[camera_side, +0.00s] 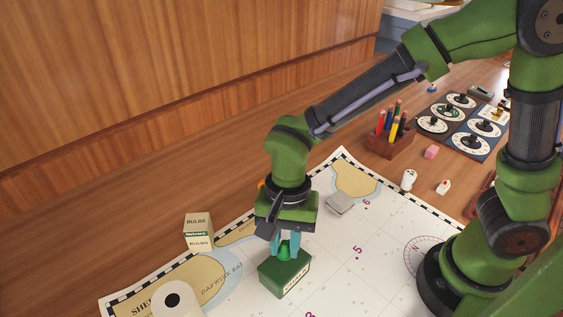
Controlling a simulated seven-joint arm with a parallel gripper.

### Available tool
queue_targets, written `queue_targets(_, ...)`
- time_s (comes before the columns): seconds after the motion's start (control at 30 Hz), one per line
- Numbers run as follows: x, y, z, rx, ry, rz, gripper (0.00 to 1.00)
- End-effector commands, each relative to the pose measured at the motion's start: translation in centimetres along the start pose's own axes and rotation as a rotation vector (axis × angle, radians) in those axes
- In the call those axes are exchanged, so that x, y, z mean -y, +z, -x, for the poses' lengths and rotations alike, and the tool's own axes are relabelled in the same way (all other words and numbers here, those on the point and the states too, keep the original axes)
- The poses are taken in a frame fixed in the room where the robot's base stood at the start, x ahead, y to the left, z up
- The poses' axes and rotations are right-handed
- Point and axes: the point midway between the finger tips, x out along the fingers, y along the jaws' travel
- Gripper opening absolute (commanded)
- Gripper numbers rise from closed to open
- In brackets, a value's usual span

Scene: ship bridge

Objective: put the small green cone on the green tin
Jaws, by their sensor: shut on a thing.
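The green tin (284,276) is a dark green box with a pale label on one side, lying on the sea chart. My gripper (286,246) points straight down over it, with teal fingers. It is shut on the small green cone (284,253), whose lower part shows between the fingertips. The cone is at the top of the tin. I cannot tell from this view whether it touches the lid. The fingers hide part of the cone.
A bulbs box (198,231) stands left of the tin, and a white roll (175,300) is at the front left. A grey block (339,203) lies behind on the chart (335,285). A pencil holder (388,142) and dial panels (462,122) are farther back right.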

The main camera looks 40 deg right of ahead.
Motion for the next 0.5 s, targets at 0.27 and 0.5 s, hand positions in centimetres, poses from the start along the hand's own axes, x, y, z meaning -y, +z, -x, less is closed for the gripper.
queue_targets(0.27, -0.1, -0.3, -2.6, 0.001, 0.001, -0.003, 0.00)
queue_targets(0.5, 0.0, -0.3, -2.6, 0.001, 0.001, -0.003, 0.00)
